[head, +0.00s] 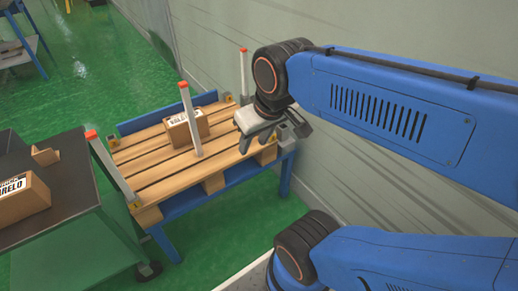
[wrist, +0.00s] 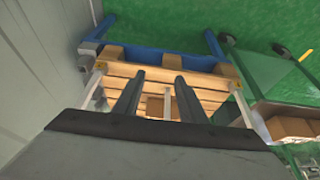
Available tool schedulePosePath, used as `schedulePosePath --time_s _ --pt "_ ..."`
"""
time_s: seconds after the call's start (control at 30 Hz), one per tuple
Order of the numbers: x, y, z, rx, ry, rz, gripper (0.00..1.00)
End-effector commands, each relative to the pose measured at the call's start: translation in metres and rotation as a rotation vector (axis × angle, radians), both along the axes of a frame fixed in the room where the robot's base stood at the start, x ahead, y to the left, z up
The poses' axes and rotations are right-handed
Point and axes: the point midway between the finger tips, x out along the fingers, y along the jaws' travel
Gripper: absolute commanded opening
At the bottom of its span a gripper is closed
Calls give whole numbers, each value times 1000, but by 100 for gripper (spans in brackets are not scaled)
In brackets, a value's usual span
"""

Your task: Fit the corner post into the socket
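A pale post with a red tip (head: 187,112) stands nearly upright, its foot appearing on the slats in front of the box; I see no socket at that foot. Another red-tipped post (head: 110,168) rises at the pallet's near left corner, and a third (head: 244,72) at the far right. Yellow corner brackets show at the near left (head: 134,201), far left (head: 113,142) and far right (head: 228,97). My gripper (head: 270,138) is over the pallet's right end. In the wrist view my gripper (wrist: 155,78) has its fingers spread, with no post clearly held between them.
The wooden pallet (head: 155,161) lies on a blue stand (head: 203,197) beside the wall and carries a carton (head: 180,134). A green cart (head: 72,242) with a dark top and another carton (head: 20,193) is at left. Green floor is open behind.

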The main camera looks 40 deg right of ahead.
Motion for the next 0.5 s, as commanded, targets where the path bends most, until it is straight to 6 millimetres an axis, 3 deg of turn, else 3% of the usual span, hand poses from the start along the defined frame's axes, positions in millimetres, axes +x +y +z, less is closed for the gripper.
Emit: schedulePosePath --time_s 0.1,0.27,0.5 --pt "-13 -2 -12 -2 -20 -1 38" --pt "-18 -2 -17 -3 -29 0 39" --pt "2 0 3 39 0 -95 39"
